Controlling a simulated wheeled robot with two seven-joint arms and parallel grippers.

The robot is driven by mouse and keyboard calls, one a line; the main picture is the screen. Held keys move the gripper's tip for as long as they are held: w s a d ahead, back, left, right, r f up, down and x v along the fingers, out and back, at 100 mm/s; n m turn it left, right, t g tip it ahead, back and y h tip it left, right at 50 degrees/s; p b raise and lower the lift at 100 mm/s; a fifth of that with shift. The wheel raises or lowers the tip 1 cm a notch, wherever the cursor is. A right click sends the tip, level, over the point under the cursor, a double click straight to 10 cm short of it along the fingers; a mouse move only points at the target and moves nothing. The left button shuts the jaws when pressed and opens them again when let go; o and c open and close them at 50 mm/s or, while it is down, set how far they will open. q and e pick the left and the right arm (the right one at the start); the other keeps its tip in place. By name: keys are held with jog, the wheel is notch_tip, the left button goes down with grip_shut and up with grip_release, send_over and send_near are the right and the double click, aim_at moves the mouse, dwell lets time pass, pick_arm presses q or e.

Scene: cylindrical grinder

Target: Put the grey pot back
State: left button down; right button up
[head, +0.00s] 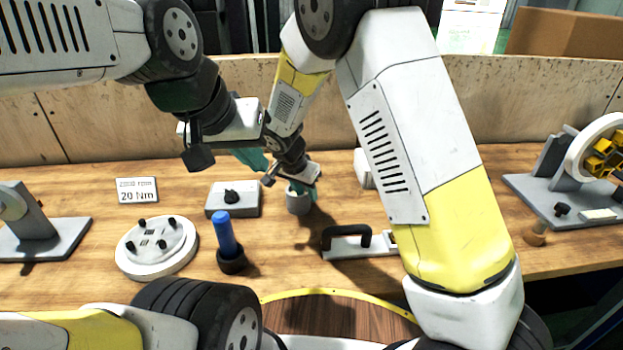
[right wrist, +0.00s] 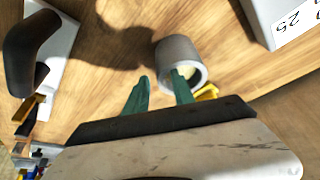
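The grey pot (head: 298,203) stands on the wooden bench in the head view, right of a small grey box with a black knob. It also shows in the right wrist view (right wrist: 178,50), its opening facing the gripper. My right gripper (head: 302,190) is at the pot from above. In the right wrist view its green fingers (right wrist: 158,92) are apart; one overlaps the pot's mouth and the other is to the left, outside it. Contact with the wall cannot be told. My left gripper (head: 251,159) hangs over the bench, left of the right gripper; its finger gap is unclear.
The grey box with the knob (head: 218,206), a blue-handled tool in a black holder (head: 228,240), a round white plate with pegs (head: 150,262) and a black-handled block (head: 345,252) stand nearby. A "20 Nm" sign (head: 137,191) is left. A wheeled fixture (head: 570,170) is right.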

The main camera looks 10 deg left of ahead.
jog(key=v, duration=1.2)
jog(key=s+d+r+n+y, duration=0.1)
jog(key=s+d+r, duration=0.25)
jog(key=d, duration=0.35)
jog(key=s+d+r+n+y, duration=0.1)
jog(key=s+d+r+y, duration=0.1)
jog(key=d+r, duration=0.45)
jog(key=s+d+r+n+t+y, duration=0.1)
jog(key=s+d+r+n+t, duration=0.1)
jog(key=s+d, duration=0.9)
jog(key=shift+s+d+r+n, duration=0.35)
jog(key=shift+s+r+n, duration=0.35)
jog(key=shift+s, duration=0.55)
